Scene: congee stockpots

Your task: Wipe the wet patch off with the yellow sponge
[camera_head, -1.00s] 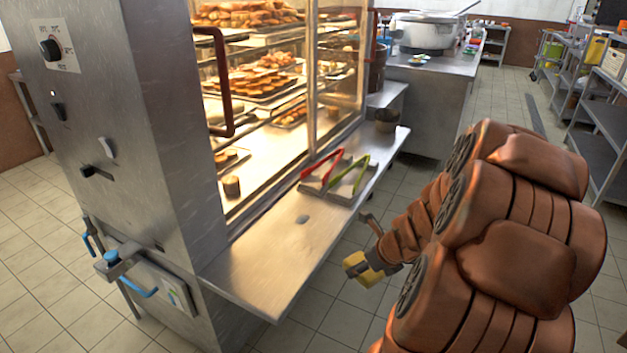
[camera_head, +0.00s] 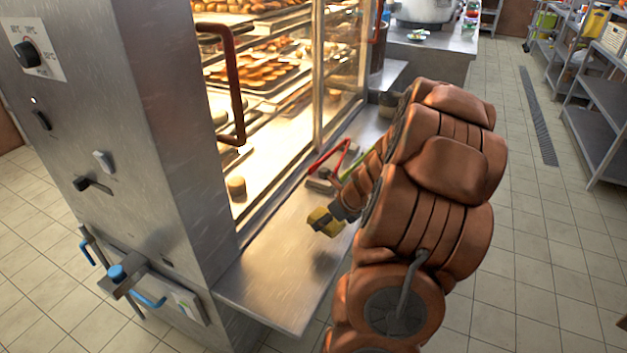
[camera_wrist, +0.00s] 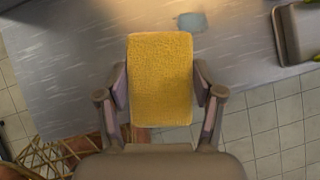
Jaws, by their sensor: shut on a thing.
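The yellow sponge (camera_head: 322,222) is held in my gripper (camera_head: 334,214), above the steel shelf (camera_head: 275,285) in front of the lit cabinet. In the wrist view the sponge (camera_wrist: 160,75) sits between both fingers of my gripper (camera_wrist: 160,88), which is shut on it. The wet patch (camera_wrist: 192,22) shows in the wrist view as a small blue-grey spot on the shelf, beyond the sponge's far end and a little right.
Red-handled tongs (camera_head: 330,158) and green-handled tongs lie on a tray farther along the shelf, partly behind my arm. The tray (camera_wrist: 292,35) also shows at the wrist view's right. A dark cup (camera_head: 388,104) stands beyond. The cabinet glass borders the shelf's left side.

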